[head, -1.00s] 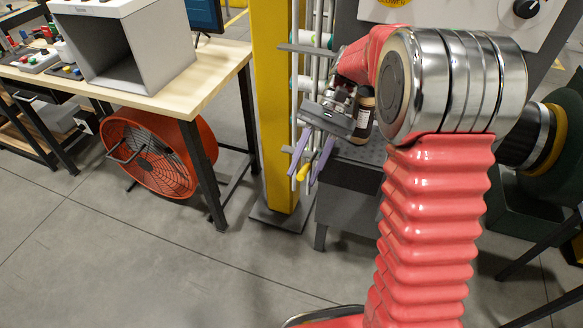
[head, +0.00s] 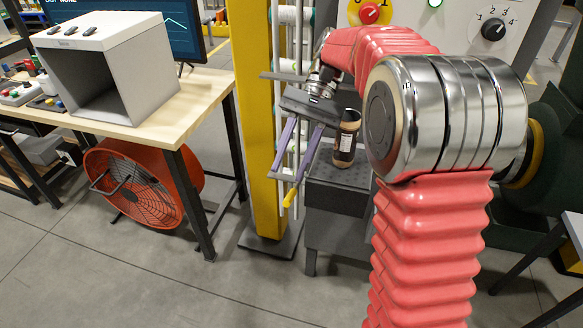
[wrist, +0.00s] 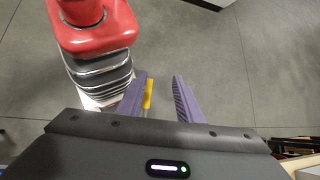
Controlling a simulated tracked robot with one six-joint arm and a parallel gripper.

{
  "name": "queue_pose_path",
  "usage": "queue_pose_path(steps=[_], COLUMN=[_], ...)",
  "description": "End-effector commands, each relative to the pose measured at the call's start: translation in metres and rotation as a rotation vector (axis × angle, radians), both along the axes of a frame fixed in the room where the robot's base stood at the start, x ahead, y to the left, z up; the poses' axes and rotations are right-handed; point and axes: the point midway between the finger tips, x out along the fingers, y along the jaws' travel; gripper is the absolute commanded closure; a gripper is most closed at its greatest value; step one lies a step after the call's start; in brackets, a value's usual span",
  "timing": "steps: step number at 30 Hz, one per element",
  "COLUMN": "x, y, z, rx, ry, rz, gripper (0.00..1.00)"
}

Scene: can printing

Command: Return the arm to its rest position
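My gripper (head: 285,180) has two purple fingers that are spread apart with nothing between them. It hangs with its fingers pointing down, in front of the yellow post and the rods beside it. In the wrist view the gripper (wrist: 162,85) shows its fingers apart over grey floor. My arm (head: 425,245) is bent, with its red ribbed sleeve rising at the right of the head view. A brown container with a dark cap and pale label (head: 346,138) stands upright on the grey perforated stand (head: 340,172), right of the gripper and apart from it.
A yellow post (head: 258,110) stands behind the gripper. A small yellow piece (head: 290,198) shows near the fingertips; I cannot tell what it belongs to. A wooden bench (head: 205,95) carries a grey open box (head: 105,70), with a red fan (head: 140,185) below. Floor in front is clear.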

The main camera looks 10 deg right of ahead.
Motion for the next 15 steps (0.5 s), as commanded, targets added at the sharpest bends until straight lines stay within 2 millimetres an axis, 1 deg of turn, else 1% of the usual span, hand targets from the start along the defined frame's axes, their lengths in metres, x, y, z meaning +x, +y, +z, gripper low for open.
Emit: queue_pose_path(steps=[11,15], x=[-0.0001,-0.0034], y=[0.0000,0.0005], z=[-0.0003,0.0008], rx=[-0.001,-0.010], ry=[-0.001,-0.020], rz=[0.000,0.002], gripper=[0.67,0.67])
